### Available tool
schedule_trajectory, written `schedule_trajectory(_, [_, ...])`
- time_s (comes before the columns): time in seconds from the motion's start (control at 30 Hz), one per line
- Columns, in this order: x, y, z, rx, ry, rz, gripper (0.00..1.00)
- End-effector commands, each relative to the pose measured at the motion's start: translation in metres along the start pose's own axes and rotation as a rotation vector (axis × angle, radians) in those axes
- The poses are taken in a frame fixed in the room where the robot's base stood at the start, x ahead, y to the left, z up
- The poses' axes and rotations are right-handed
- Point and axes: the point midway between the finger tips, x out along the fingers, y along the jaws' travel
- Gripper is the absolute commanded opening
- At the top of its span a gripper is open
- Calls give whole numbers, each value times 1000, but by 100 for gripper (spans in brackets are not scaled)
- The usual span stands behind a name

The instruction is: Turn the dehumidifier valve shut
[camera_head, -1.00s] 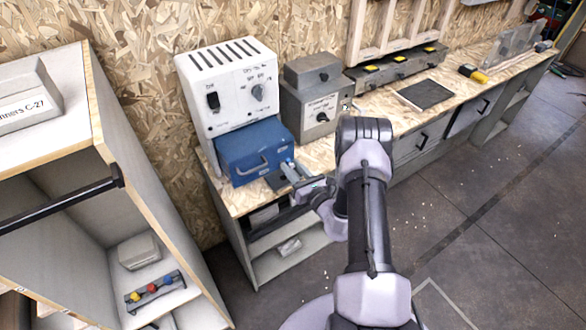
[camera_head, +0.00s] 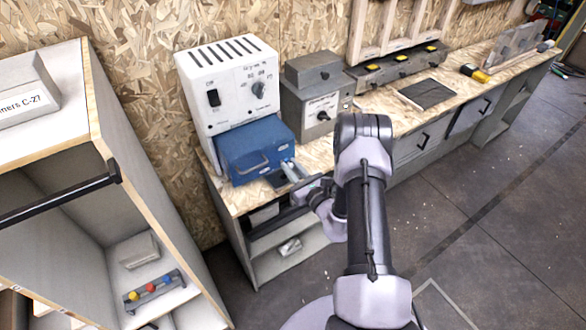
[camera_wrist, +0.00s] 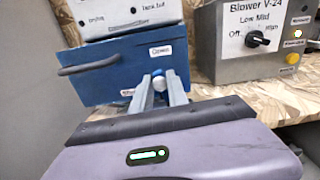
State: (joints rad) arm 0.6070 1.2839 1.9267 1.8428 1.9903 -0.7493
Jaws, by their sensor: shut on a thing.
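The dehumidifier (camera_head: 228,88) is a white box with a top grille, a dark switch and a grey knob, standing above a blue tank (camera_head: 254,148) with a bar handle. In the wrist view the tank's blue front (camera_wrist: 115,75) fills the upper left, with small labels by a valve (camera_wrist: 158,74), a small blue part low at its right side. My gripper (camera_wrist: 160,86) is shut on the valve, its two fingers either side of it. In the head view my gripper (camera_head: 290,172) reaches the tank's lower right corner. Most of the valve is hidden between the fingers.
A grey blower box (camera_head: 318,105) with a black knob stands right of the dehumidifier; it also shows in the wrist view (camera_wrist: 250,40). The wooden bench (camera_head: 385,108) runs on to the right. A shelf unit (camera_head: 95,150) stands at the left.

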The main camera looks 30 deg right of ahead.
Motion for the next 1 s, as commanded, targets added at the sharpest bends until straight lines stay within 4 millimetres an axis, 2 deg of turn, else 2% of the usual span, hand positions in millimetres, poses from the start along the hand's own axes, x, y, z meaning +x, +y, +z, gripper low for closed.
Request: schedule_trajectory(1.0, [0,26,-24,-957,-1,0,0])
